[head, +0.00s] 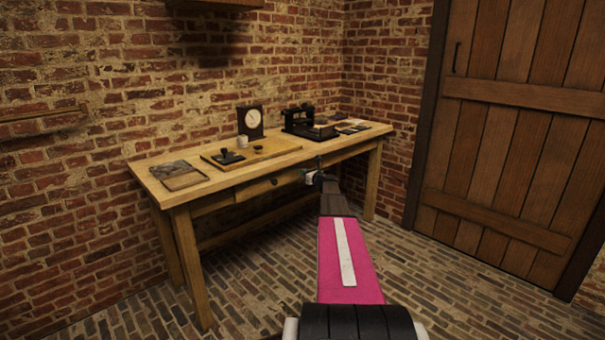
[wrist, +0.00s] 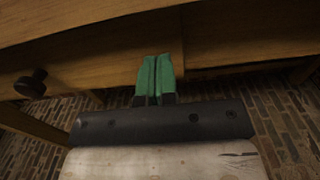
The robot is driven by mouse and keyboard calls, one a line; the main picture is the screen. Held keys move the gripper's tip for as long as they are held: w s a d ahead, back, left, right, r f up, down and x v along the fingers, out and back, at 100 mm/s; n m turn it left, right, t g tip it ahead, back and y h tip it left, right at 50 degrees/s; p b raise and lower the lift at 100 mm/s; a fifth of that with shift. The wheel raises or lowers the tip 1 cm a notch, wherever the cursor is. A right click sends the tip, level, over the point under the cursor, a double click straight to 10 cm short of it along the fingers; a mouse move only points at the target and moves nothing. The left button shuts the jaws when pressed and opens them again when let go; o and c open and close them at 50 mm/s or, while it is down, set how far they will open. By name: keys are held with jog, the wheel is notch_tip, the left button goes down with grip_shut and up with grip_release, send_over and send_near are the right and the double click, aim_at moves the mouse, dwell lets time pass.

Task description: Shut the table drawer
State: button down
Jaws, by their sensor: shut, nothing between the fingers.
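The wooden table (head: 165,172) stands against the brick wall. Its drawer (head: 250,189) has a plain wooden front with a dark round knob (head: 273,182). In the wrist view, the drawer front (wrist: 95,65) spans the left and middle, with the knob (wrist: 32,83) at far left. Its right end appears to stand slightly proud of the apron (wrist: 250,58); how far is hard to tell. My gripper (head: 312,178) is at the drawer's right end. In the wrist view its green fingers (wrist: 156,60) are together and empty, in front of the drawer; contact is unclear.
On the tabletop are a clock (head: 250,122), a dark machine (head: 299,119), a board with small items (head: 250,153) and a flat picture-like sheet (head: 179,175). The table legs (head: 190,265) frame open space below. A wooden door (head: 510,130) is at right; the brick floor is clear.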

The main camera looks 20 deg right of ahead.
jog(key=v, duration=1.1)
jog(key=s+a+f+n+g+y, duration=0.1)
jog(key=s+a+f+n+g, duration=0.3)
jog(key=a, duration=0.5)
jog(key=s+a+f+n+g, duration=0.2)
jog(key=s+a+n, duration=0.3)
jog(key=a, duration=0.4)
jog(key=s+a+f+n+g+y, duration=0.1)
jog(key=s+a+f+n+g, duration=0.2)
jog(key=a+n, duration=0.45)
jog(key=s+a+f+n+g+h, duration=0.1)
jog(key=s+a+n, duration=0.3)
jog(key=s, duration=0.4)
jog(key=s+a+f+n+g+h, duration=0.2)
jog(key=s+a+n+g+h, duration=0.2)
jog(key=s, duration=0.4)
jog(key=s+a+f+n+g+h, duration=0.2)
jog(key=s+a+n+g+h, duration=0.1)
jog(key=s+a+n, duration=0.3)
jog(key=s+n, duration=0.1)
jog(key=s, duration=0.1)
jog(key=shift+s, duration=0.4)
